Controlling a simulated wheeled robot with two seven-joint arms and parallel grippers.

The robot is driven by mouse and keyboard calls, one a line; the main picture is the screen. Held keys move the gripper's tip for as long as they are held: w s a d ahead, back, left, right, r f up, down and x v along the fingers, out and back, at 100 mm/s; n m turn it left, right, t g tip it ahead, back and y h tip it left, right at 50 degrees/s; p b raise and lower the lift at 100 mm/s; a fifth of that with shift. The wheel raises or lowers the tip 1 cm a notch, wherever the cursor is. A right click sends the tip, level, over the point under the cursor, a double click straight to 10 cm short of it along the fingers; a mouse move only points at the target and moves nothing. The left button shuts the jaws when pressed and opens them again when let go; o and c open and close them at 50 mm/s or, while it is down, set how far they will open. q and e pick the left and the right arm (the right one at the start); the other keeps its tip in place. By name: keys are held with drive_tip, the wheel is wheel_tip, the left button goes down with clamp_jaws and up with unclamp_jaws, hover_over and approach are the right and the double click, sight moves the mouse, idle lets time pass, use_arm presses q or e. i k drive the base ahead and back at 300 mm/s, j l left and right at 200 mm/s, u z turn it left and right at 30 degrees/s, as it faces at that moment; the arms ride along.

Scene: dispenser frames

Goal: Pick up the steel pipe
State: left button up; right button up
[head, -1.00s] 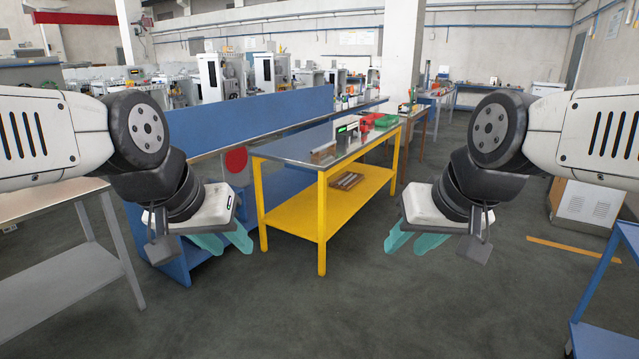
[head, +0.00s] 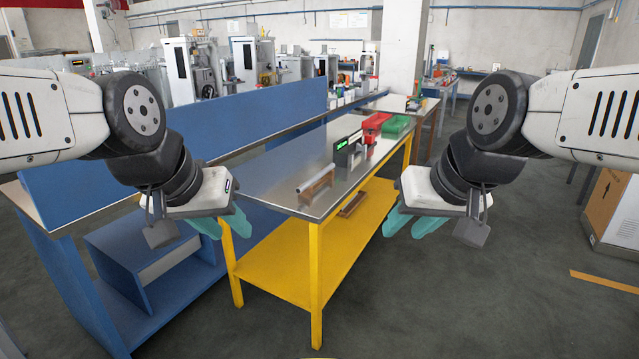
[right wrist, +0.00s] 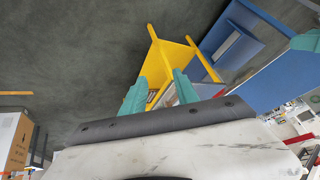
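The steel pipe (head: 316,177) is a short grey tube resting on a brown holder (head: 318,188) near the front end of the metal top of a yellow table (head: 258,181). My left gripper (head: 225,230) is open and empty, in front and to the left of the pipe in the head view. My right gripper (head: 412,228) is open and empty, to the right of the table. In the right wrist view the teal fingers of my right gripper (right wrist: 160,92) are apart with nothing held between them. The pipe cannot be made out in that view.
Behind the pipe stand a dark device with a green display (head: 348,150), a red bin (head: 376,122) and a green bin (head: 398,125). A blue bench with a tall panel (head: 260,118) runs along the table's left.

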sight(314, 178)
drive_tip(key=i, duration=0.45)
drive_tip(key=i+l+u, duration=0.35)
drive_tip(key=i, duration=0.3)
drive_tip(key=i+l+u, duration=0.4)
drive_tip(key=i, duration=0.2)
